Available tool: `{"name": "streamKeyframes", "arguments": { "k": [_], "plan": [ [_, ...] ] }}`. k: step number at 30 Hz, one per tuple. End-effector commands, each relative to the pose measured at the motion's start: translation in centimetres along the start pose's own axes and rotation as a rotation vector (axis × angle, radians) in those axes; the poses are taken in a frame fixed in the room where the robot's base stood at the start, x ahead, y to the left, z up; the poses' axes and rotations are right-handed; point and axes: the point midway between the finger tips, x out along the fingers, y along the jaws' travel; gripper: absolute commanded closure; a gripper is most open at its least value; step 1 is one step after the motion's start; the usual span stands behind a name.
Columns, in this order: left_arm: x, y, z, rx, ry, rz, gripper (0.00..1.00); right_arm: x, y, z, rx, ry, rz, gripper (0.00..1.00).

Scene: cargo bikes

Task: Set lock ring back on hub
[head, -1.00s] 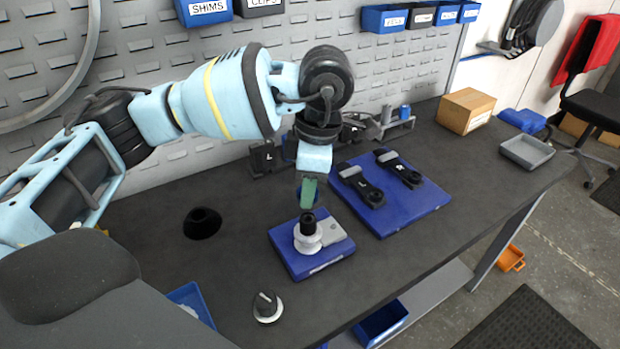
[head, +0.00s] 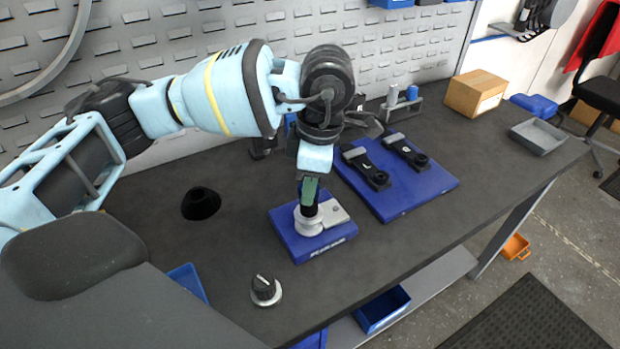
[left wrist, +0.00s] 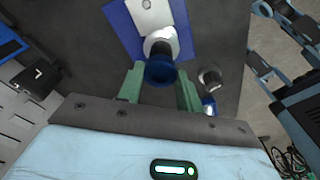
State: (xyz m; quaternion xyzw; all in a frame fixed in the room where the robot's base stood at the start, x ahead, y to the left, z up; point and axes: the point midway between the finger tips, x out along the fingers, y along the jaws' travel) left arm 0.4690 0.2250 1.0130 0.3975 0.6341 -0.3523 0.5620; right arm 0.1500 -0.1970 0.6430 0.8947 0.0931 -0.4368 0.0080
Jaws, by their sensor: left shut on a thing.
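My left gripper (head: 309,196) points down over the small blue stand (head: 290,240), its green fingers shut on a dark cylindrical piece. In the left wrist view this piece (left wrist: 160,72) shows a blue round top between the fingers. It sits at the pale hub (head: 308,224) on the stand, in line with it. The fingers hide part of it, and I cannot tell whether it is the lock ring or a tool over it, or whether it is fully seated. A silver disc with a black knob (head: 265,290) stands on the bench in front. My right gripper is not seen.
A large blue board (head: 432,190) with two black parts lies right of the stand. A black cone-shaped piece (head: 200,204) stands to the left. A cardboard box (head: 475,93) and a grey tray (head: 538,136) are at the right end. Blue bins hang below the front edge.

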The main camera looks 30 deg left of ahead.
Motion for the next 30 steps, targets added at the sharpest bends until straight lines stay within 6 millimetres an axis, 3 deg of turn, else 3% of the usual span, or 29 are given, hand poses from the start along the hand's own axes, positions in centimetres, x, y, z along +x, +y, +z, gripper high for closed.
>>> {"name": "streamKeyframes", "arguments": {
  "k": [30],
  "plan": [
    [0.13,-0.02,0.03,0.0,0.0,-0.001,0.86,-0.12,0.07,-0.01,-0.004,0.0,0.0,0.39]
  ]
}}
